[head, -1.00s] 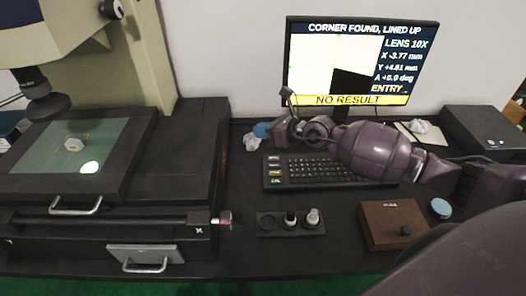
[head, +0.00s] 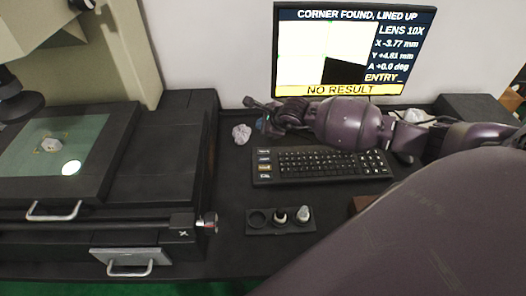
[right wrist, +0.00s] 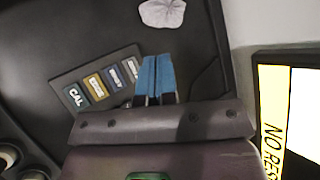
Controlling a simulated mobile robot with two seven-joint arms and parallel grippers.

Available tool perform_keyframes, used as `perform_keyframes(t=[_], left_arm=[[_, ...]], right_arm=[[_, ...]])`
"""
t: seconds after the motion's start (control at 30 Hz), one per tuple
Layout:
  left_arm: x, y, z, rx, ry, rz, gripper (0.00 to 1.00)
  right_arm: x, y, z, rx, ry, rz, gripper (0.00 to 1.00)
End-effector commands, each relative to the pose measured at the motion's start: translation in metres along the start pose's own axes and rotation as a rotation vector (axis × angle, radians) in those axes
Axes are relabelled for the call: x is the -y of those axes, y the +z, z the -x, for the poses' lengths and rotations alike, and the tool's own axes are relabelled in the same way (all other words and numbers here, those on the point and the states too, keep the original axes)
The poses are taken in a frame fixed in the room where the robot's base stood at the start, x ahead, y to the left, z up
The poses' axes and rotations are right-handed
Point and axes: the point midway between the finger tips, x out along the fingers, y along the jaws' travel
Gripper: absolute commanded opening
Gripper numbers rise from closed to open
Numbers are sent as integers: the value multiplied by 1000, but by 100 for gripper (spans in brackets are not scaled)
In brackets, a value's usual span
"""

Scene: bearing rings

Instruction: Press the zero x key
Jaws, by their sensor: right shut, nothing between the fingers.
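The black keyboard (head: 315,165) lies on the bench below the monitor, with a column of labelled keys (head: 264,163) at its left end. The right wrist view shows this column closer: a CAL key (right wrist: 73,97), an EDGE key (right wrist: 96,87), then two blue-grey keys (right wrist: 123,73) whose small labels I cannot read surely. My right gripper (head: 257,112) is above and behind the keyboard's left end. Its blue fingers (right wrist: 156,72) are shut and empty, beside the far end of the key column and apparently apart from it. My left gripper is not in view.
The monitor (head: 325,45) shows "CORNER FOUND, LINED UP" and "NO RESULT". The measuring machine with its glass stage (head: 55,140) stands at left. A lens holder (head: 262,228) lies in front of the keyboard. A crumpled white piece (head: 241,134) lies left of the gripper.

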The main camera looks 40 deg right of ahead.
Motion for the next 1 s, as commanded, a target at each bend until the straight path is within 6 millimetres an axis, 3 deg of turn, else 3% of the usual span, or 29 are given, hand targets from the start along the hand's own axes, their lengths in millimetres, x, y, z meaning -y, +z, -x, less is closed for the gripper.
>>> perform_keyframes(t=[0.37, 0.7, 1.0], left_arm=[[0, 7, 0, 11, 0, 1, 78], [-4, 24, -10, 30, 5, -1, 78], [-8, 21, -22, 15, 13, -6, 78]], right_arm=[[-5, -5, -7, 1, 2, -2, 0], [-25, -24, -33, -2, 6, -2, 0], [-42, -40, -56, 0, 6, -4, 0]])
